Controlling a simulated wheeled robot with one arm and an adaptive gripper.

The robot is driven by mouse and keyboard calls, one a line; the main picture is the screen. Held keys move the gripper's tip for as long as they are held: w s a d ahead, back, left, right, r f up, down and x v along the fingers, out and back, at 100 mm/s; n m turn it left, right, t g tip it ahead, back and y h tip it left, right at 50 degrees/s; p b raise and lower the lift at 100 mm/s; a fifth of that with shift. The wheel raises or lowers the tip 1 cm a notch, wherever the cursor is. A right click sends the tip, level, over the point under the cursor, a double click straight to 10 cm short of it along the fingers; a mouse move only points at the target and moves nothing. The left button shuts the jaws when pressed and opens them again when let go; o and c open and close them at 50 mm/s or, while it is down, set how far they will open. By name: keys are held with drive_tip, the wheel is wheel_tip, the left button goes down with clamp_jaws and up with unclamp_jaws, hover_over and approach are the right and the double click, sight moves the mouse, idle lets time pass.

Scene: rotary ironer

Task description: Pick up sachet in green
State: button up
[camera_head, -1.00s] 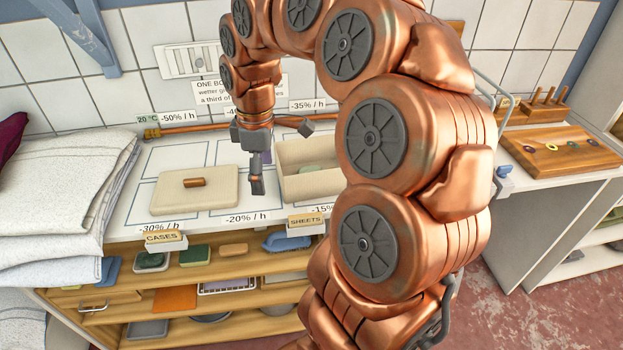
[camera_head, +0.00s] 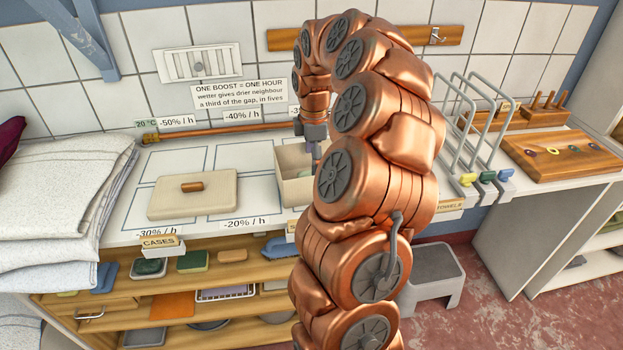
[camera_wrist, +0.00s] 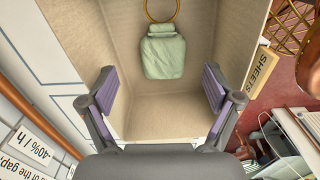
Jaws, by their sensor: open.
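The green sachet (camera_wrist: 163,55) lies on the floor of a beige open bin (camera_wrist: 190,108) in the wrist view. It is pale green and soft, with a gold-coloured ring (camera_wrist: 161,8) at its top end, partly cut off by the frame. My gripper (camera_wrist: 164,92) is open and empty, its two purple-padded fingers spread above the bin with the sachet ahead between them, apart from it. In the head view the bin (camera_head: 292,192) stands on the counter, largely hidden by my arm.
A lidded beige box (camera_head: 215,205) with a brown handle stands left of the bin. White folded linen (camera_head: 60,190) is piled at the far left. A copper pipe (camera_head: 215,134) runs along the wall behind. Wire racks (camera_head: 490,120) stand to the right.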

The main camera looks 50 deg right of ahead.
drive_tip(key=shift+s+f+p, duration=0.15)
drive_tip(key=shift+f+p, duration=0.25)
drive_tip(key=shift+f, duration=0.85)
drive_tip(key=shift+s+f+p, duration=0.1)
drive_tip(key=shift+f+p, duration=0.3)
drive_tip(key=shift+f, duration=0.85)
drive_tip(key=c, duration=1)
drive_tip(key=shift+w+d+r, duration=0.1)
drive_tip(key=shift+r, duration=0.4)
wheel_tip(320, 180, up, 9)
drive_tip(key=shift+b, duration=1.05)
